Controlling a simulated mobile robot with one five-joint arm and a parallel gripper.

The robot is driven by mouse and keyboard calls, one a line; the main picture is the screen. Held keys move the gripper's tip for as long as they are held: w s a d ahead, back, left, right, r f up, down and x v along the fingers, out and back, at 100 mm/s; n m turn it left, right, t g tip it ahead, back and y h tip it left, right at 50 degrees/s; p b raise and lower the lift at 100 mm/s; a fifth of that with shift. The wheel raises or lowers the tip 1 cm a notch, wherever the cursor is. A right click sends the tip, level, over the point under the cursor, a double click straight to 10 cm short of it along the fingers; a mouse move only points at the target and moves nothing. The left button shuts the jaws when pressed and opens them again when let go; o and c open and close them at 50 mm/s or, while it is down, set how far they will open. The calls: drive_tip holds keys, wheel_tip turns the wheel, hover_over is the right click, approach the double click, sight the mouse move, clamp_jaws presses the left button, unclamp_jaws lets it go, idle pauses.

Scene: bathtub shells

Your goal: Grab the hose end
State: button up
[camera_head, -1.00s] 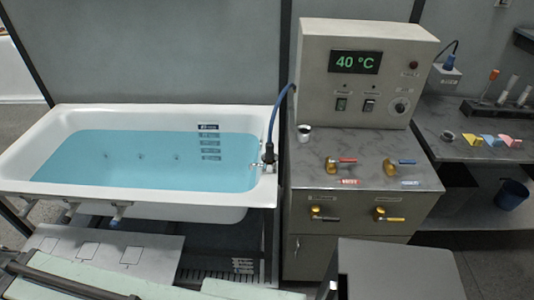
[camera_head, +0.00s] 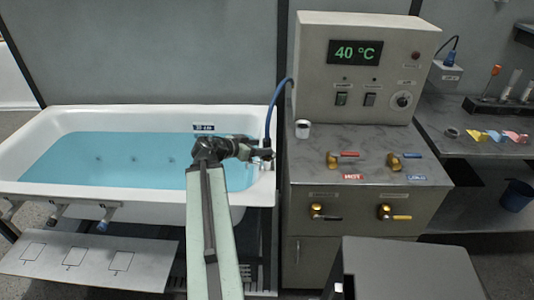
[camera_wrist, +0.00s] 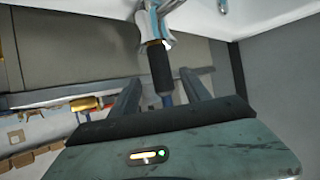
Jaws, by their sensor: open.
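The blue hose (camera_head: 270,118) arches from the control cabinet down to the right end of the bathtub (camera_head: 85,115). Its black end, at the tub's right rim, is partly covered by my gripper (camera_head: 258,152) in the head view. In the wrist view the black hose end (camera_wrist: 160,68) stands between the two fingers of my gripper (camera_wrist: 161,84), with a short blue piece at its lower end and a chrome fitting (camera_wrist: 153,22) above it. The fingers are apart, with gaps on both sides of the hose. I cannot tell any contact.
A dark grey box (camera_head: 410,270) is in front. Water fills the tub.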

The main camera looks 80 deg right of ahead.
drive_tip(key=b+x, duration=0.2)
drive_tip(key=x, duration=0.2)
drive_tip(key=b+x, duration=0.2)
drive_tip(key=x, duration=0.1)
drive_tip(key=shift+d+f, duration=0.3)
drive_tip(key=shift+f, duration=0.15)
drive_tip(key=shift+s, duration=0.1)
drive_tip(key=shift+r, duration=0.1)
clamp_jaws()
drive_tip(key=shift+r, duration=0.15)
wheel_tip(320, 180, up, 10)
drive_tip(key=p, duration=1)
